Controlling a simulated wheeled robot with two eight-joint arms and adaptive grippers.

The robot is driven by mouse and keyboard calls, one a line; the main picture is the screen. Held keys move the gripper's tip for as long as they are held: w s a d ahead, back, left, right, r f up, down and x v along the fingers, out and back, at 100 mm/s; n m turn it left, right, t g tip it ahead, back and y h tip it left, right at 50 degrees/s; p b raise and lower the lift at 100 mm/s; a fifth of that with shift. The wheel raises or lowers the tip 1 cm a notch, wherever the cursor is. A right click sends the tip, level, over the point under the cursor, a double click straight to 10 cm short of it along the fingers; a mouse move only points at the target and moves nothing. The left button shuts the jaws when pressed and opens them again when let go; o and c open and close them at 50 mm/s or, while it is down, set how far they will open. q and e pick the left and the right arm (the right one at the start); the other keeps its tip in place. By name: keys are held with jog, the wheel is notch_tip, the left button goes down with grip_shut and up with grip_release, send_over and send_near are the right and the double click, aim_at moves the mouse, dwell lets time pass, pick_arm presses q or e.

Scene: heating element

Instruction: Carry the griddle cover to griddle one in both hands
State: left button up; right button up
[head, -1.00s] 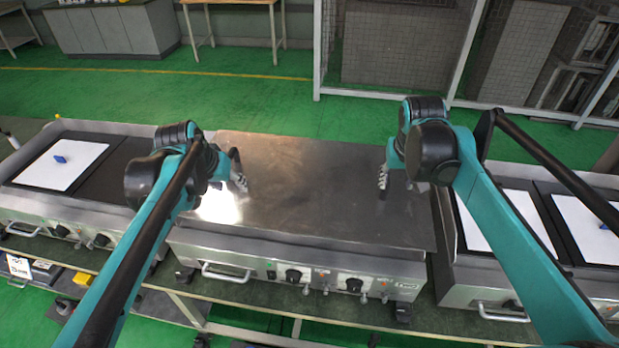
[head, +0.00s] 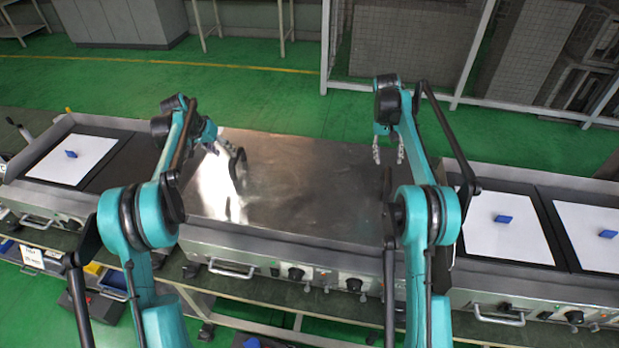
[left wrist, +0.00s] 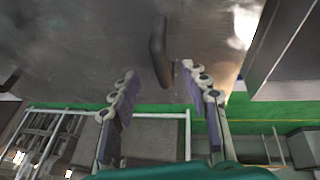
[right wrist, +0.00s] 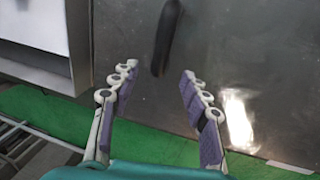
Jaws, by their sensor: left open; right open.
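The griddle cover (head: 300,190) is a large flat metal plate, lying level over the middle griddle (head: 318,257). My left gripper (head: 211,150) is open and empty at the cover's left end. In the left wrist view, a dark bar handle (left wrist: 158,50) stands just beyond its open fingers (left wrist: 160,76). My right gripper (head: 388,155) is open and empty above the cover's right end. In the right wrist view, another dark handle (right wrist: 167,38) lies ahead of its fingers (right wrist: 157,76). I cannot tell which griddle is number one.
A left griddle (head: 37,152) carries a white sheet (head: 90,160) with a blue piece (head: 71,154). A right griddle (head: 490,280) has two white sheets with blue pieces. Green floor is clear behind the griddles; a mesh fence (head: 405,50) stands further back.

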aim_at(232, 159)
jog(key=shift+f, duration=0.1)
pick_arm(q)
jog(key=x, duration=0.7)
jog(key=shift+w+d+f, duration=0.1)
jog(key=shift+w+f, duration=0.05)
jog(key=shift+f, duration=0.2)
pick_arm(e)
jog(key=f, duration=0.2)
jog(key=d+f, duration=0.1)
jog(key=f, duration=0.4)
jog(key=shift+s+d+f, duration=0.15)
jog(key=shift+d+f, duration=0.1)
pick_arm(q)
grip_shut()
pick_arm(e)
grip_shut()
jog(key=shift+r, duration=0.1)
